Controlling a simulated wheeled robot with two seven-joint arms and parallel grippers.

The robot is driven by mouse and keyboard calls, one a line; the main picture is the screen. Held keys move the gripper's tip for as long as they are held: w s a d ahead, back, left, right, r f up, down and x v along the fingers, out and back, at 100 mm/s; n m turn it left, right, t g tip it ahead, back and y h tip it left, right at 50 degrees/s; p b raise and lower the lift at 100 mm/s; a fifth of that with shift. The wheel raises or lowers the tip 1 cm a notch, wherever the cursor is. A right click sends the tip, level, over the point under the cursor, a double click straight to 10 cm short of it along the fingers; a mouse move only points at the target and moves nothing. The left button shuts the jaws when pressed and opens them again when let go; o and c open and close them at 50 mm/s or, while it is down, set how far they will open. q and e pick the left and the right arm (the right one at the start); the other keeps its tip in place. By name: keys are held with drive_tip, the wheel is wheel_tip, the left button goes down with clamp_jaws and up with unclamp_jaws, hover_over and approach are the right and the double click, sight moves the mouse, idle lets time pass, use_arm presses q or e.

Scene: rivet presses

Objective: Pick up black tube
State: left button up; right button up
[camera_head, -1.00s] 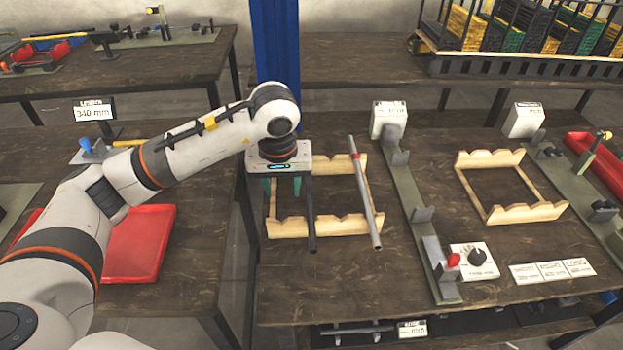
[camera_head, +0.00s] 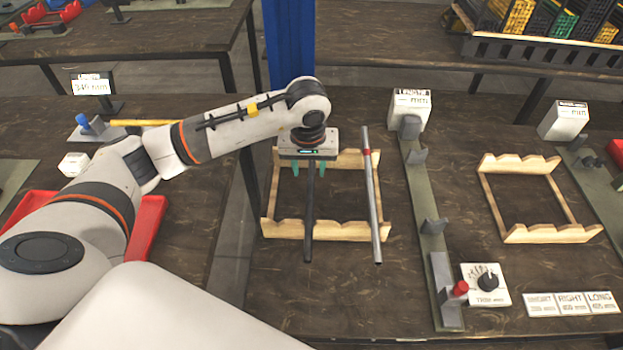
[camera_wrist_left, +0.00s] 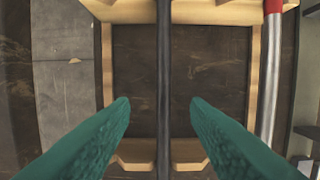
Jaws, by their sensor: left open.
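The black tube (camera_head: 309,212) lies across the left wooden rack (camera_head: 349,230), resting on its notched front and back rails. My left gripper (camera_head: 309,168) is above the back part of the tube, pointing down. In the left wrist view the black tube (camera_wrist_left: 163,90) runs vertically between the two green fingers (camera_wrist_left: 160,105), which are spread apart with a gap on each side. The gripper is open and holds nothing. The tube's far end is hidden behind the gripper in the head view. My right gripper is not in view.
A grey tube with a red band (camera_head: 372,200) lies on the same rack, right of the black tube. A red tray (camera_head: 150,222) is on the left table.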

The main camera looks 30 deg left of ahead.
sight(311, 181)
use_arm(q)
drive_tip(key=shift+w+f, duration=0.3)
drive_tip(key=shift+f, duration=0.35)
drive_tip(key=shift+w+a+f+p, duration=0.1)
drive_tip(key=shift+w+f+p, duration=0.15)
drive_tip(key=shift+f, duration=0.5)
drive_tip(key=shift+w+f+p, duration=0.1)
drive_tip(key=shift+f+p, duration=0.1)
drive_tip(key=shift+f, duration=0.55)
drive_tip(key=shift+w+a+f+p, duration=0.1)
drive_tip(key=shift+w+f+p, duration=0.15)
drive_tip(key=shift+f, duration=0.5)
clamp_jaws()
